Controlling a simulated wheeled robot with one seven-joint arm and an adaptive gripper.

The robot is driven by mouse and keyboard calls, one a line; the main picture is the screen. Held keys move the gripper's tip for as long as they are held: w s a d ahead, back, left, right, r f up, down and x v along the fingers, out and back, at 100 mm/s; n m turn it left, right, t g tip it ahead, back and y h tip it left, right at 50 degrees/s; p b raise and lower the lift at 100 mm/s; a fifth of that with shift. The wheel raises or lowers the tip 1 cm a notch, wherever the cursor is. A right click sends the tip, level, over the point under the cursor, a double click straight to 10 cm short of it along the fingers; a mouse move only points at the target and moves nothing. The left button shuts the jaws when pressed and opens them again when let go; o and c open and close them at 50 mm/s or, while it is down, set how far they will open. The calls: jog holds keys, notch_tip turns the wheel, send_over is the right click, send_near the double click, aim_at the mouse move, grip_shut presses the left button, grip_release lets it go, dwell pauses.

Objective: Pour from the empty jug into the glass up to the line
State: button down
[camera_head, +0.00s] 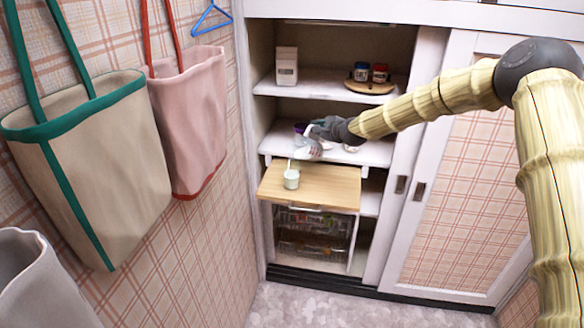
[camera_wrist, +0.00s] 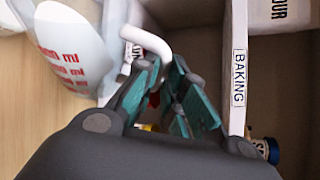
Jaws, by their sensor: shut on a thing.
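My gripper (camera_head: 322,130) is shut on the handle of a clear jug (camera_head: 308,150), and the jug tilts down to the left. In the wrist view, red "ml" marks show on the jug's wall (camera_wrist: 75,45), and its white handle (camera_wrist: 148,42) runs between my teal fingers (camera_wrist: 172,95). The glass (camera_head: 291,179) stands upright on the wooden board, below and left of the jug. It looks pale and whitish. A thin pale streak shows between the jug's low end and the glass; I cannot tell for sure that it is liquid. The line on the glass is too small to see.
The wooden board (camera_head: 330,187) juts out from the cupboard and is clear right of the glass. A purple thing (camera_head: 300,127) stands on the shelf behind the jug. Jars (camera_head: 370,73) and a white canister (camera_head: 286,66) stand higher. Bags (camera_head: 190,120) hang at left.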

jog(key=shift+s+a+r+n, duration=0.15)
jog(key=shift+s+a+n, duration=0.15)
jog(key=shift+a, duration=0.1)
dwell(1.5)
jog(key=shift+w, duration=0.1)
jog(key=shift+w+d+m, duration=0.3)
jog(key=shift+d+m, duration=0.1)
jog(key=shift+d, duration=0.25)
jog(key=shift+w+d+f+b, duration=0.15)
jog(key=shift+d+f+b, duration=0.15)
jog(key=shift+b, duration=0.25)
jog(key=shift+w+d+m+y, duration=0.1)
jog(key=shift+d+m+y, duration=0.1)
jog(key=shift+m+y, duration=0.15)
jog(key=shift+w+r+g+b, duration=0.1)
jog(key=shift+g+b, duration=0.25)
jog(key=shift+g, duration=0.05)
jog(key=shift+w+d+f+m+y+b, duration=0.3)
jog(key=shift+d+f+m+b, duration=0.35)
jog(key=shift+b, duration=0.55)
jog(key=shift+a+f, duration=0.1)
jog(key=shift+f, duration=0.05)
